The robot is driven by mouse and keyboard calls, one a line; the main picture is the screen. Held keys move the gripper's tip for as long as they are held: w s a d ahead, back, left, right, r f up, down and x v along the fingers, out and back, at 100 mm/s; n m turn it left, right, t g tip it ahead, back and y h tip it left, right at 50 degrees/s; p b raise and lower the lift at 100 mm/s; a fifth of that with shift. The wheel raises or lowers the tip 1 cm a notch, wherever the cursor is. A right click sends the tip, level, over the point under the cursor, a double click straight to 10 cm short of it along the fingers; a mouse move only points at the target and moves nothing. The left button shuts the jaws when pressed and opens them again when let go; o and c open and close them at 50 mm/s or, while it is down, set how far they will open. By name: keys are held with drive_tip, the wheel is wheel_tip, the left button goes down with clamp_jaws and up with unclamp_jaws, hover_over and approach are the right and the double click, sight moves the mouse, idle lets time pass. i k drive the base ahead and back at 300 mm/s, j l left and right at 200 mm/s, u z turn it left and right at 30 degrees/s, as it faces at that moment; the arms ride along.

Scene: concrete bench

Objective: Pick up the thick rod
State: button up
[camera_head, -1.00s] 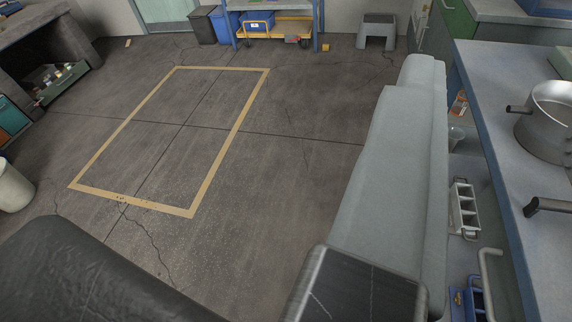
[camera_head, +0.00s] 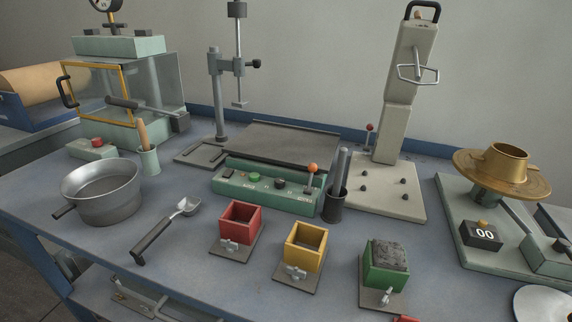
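Grey metal rods (camera_head: 342,167) stand upright, close together, in a dark cylindrical cup (camera_head: 334,208) on the bench, right of the green control box. One rod rises higher than the other beside it. Their lower ends are hidden in the cup, and I cannot tell clearly which is thicker. My gripper is not in view.
The control box (camera_head: 265,190) with an orange-knobbed lever is left of the cup; a beige stand (camera_head: 380,199) is behind right. Red (camera_head: 240,223), yellow (camera_head: 305,247) and green (camera_head: 386,266) moulds stand in front. A pan (camera_head: 100,194) and scoop (camera_head: 165,229) lie left.

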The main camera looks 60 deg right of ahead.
sight(341, 158)
drive_tip(key=z, duration=1.8)
drive_tip(key=k+l, duration=0.15)
drive_tip(key=j+z, duration=0.2)
drive_tip(key=k+l+u, duration=0.3)
drive_tip(key=k+l, duration=0.05)
drive_tip(key=k, duration=0.05)
